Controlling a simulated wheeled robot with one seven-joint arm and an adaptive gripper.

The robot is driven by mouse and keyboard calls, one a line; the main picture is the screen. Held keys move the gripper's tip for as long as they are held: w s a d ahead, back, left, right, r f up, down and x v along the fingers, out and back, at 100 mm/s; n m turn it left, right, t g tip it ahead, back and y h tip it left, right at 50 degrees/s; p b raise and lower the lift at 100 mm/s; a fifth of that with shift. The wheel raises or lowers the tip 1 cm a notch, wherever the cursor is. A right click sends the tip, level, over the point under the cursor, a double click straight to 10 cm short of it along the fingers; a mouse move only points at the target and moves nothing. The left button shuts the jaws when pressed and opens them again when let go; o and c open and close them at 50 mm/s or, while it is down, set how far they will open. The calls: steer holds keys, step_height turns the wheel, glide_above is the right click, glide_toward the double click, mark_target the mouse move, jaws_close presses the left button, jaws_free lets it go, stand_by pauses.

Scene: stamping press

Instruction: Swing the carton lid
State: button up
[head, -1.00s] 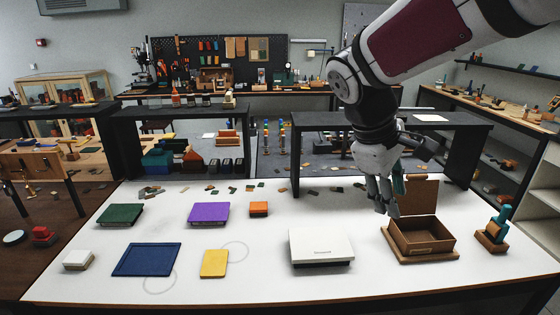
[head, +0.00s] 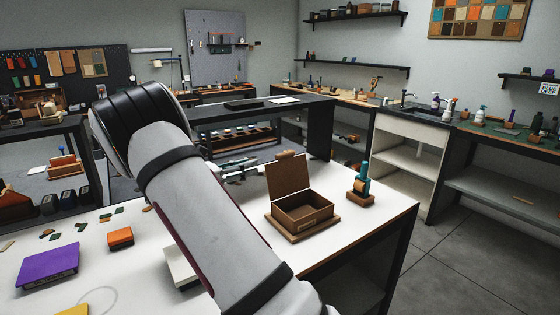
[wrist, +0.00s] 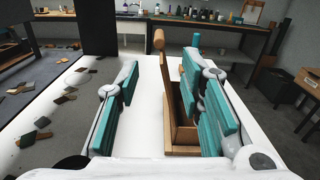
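The brown carton (head: 302,218) sits on a board near the right end of the white table. Its lid (head: 290,175) stands roughly upright at the back, with a small tab on top, and the box looks empty. My gripper (head: 250,167) is left of the lid in the head view, partly hidden by my arm. In the wrist view my gripper (wrist: 160,82) is open, teal pads wide apart. The lid (wrist: 164,88) shows edge-on in the gap between them, with the carton (wrist: 184,132) beside the right finger. I cannot tell whether anything touches.
A teal-topped tool on a wooden base (head: 361,188) stands just right of the carton, near the table's edge. A white box (head: 178,264) is partly hidden by my arm. An orange block (head: 120,238) and a purple block (head: 48,265) lie left. A dark raised shelf (head: 262,113) stands behind.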

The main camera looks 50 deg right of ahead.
mark_target(283, 156)
steer(key=p+x, duration=0.1)
steer(key=x, duration=1.2)
steer(key=shift+d, duration=0.4)
jaws_close()
